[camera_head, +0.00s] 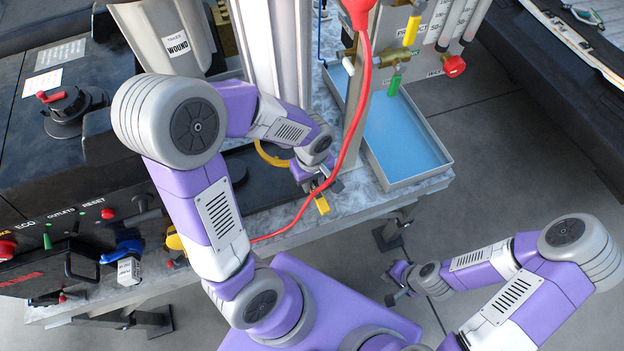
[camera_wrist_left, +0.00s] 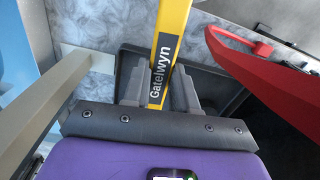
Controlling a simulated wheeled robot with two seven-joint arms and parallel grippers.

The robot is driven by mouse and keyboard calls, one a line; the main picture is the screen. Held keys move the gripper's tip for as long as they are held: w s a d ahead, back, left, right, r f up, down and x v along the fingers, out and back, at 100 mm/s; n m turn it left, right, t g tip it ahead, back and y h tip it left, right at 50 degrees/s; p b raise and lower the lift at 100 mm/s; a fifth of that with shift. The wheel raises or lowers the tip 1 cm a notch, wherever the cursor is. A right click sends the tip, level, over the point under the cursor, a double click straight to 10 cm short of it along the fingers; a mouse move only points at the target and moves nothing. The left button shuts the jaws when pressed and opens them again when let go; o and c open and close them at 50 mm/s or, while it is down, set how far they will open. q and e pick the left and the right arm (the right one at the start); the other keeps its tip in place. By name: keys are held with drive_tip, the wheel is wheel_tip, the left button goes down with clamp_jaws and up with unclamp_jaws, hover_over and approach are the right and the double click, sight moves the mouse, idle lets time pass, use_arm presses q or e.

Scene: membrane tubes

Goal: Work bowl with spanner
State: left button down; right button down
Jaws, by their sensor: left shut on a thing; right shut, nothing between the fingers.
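My left gripper (camera_head: 322,188) is shut on a yellow spanner (camera_head: 322,205), over the bench near its front edge. In the left wrist view the spanner handle (camera_wrist_left: 169,50), lettered "Gatelwyn", runs up between the fingers. A yellow curved piece (camera_head: 268,156) shows left of the gripper in the head view; it looks like the spanner's ring end. I cannot make out the bowl for sure; my left arm covers much of that area. My right gripper (camera_head: 397,286) is shut and empty, low at the right, away from the bench.
A red hose (camera_head: 352,146) loops down close beside my left gripper. A blue-floored tray (camera_head: 444,165) stands to the right, with a post between. A dark panel (camera_head: 62,235) with knobs is at the left. The floor at the right is open.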

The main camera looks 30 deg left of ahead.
use_arm(q)
drive_tip(key=shift+r, duration=0.25)
drive_tip(key=shift+r+p, duration=1.55)
drive_tip(key=shift+r, duration=0.45)
drive_tip(key=shift+r+p, duration=1.85)
drive_tip(key=shift+r, duration=0.35)
drive_tip(key=w, duration=0.1)
drive_tip(key=w+d+n, duration=0.1)
drive_tip(key=w+n, duration=0.1)
drive_tip(key=shift+w+d+b, duration=0.1)
drive_tip(key=shift+d+b, duration=0.25)
